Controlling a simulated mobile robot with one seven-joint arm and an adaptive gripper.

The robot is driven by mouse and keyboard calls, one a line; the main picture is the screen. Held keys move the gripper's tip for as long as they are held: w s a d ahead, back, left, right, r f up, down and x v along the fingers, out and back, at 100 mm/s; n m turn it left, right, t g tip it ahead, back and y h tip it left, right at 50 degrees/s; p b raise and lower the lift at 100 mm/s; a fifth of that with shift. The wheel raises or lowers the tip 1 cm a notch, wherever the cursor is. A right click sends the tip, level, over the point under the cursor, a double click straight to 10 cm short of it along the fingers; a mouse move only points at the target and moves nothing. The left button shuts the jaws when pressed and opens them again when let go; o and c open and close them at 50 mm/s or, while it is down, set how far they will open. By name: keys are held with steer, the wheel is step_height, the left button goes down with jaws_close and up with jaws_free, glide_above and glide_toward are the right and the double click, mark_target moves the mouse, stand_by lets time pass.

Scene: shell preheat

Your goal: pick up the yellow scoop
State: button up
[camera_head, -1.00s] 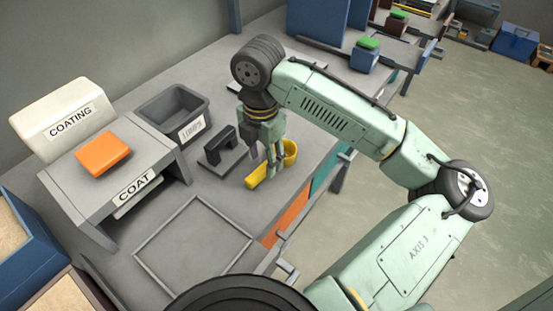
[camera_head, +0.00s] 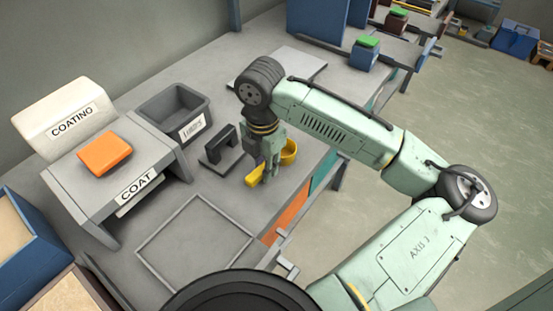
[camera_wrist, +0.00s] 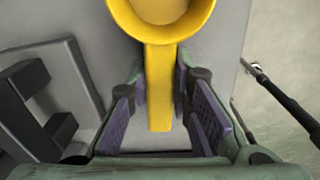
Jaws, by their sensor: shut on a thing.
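The yellow scoop (camera_head: 288,153) is near the front edge of the grey bench in the head view, its handle end pointing toward the lower left. In the wrist view the scoop's round cup (camera_wrist: 162,14) is at the top and its flat handle (camera_wrist: 159,90) runs down between the finger pads. My gripper (camera_head: 268,178) is over the handle, pointing down, and shut on it. In the wrist view my gripper (camera_wrist: 160,105) has a pad on each side of the handle. The fingers hide part of the handle in the head view. I cannot tell whether the scoop is clear of the bench.
A black bracket on a dark plate (camera_head: 222,150) stands just left of my gripper. A dark bin (camera_head: 172,110) is behind it. The coating stand (camera_head: 150,165) with an orange block (camera_head: 104,153) is at left. A square outlined frame (camera_head: 165,225) lies empty on the bench.

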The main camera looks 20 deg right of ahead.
jaws_close()
steer(key=shift+r, duration=0.1)
step_height(320, 180, up, 10)
steer(key=shift+f+b, duration=0.1)
steer(key=shift+b, duration=0.55)
